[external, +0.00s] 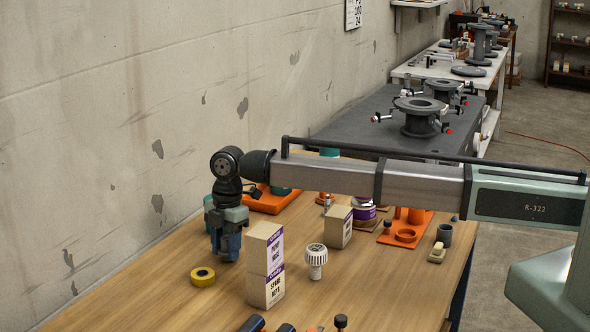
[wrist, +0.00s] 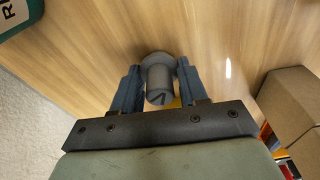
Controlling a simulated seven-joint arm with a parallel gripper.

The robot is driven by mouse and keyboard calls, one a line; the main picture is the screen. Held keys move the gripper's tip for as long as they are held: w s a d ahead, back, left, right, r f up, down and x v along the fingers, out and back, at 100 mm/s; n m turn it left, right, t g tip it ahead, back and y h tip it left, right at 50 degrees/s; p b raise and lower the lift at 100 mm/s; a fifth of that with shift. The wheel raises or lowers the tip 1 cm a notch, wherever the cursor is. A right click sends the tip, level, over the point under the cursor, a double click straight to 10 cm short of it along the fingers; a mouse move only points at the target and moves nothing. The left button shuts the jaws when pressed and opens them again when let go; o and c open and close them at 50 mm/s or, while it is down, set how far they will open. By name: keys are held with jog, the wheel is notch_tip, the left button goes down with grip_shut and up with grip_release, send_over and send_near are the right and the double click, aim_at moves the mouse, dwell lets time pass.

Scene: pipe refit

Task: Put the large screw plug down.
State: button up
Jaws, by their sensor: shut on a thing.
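The large screw plug (wrist: 158,82) is a grey piece with a round shank and a wider head at its far end. In the wrist view it sits between the two blue fingers of my gripper (wrist: 161,85), which is shut on it. In the external view my gripper (external: 228,256) points down, low over the wooden table's left part, and its fingers hide the plug. I cannot tell whether the plug touches the table.
A yellow tape roll (external: 203,277) lies just left of my gripper. Stacked cartons (external: 265,265) stand close to its right, then a white ribbed-top piece (external: 316,262) and another carton (external: 338,227). Orange trays (external: 272,202) lie behind. Bare wood (external: 215,308) shows in front.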

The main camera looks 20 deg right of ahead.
jog(key=shift+f, duration=0.15)
jog(key=o, duration=1)
jog(key=r, duration=0.8)
jog(key=w+d+r, duration=0.1)
jog(key=r, duration=0.3)
jog(key=shift+d+r, duration=0.1)
jog(key=shift+r, duration=0.05)
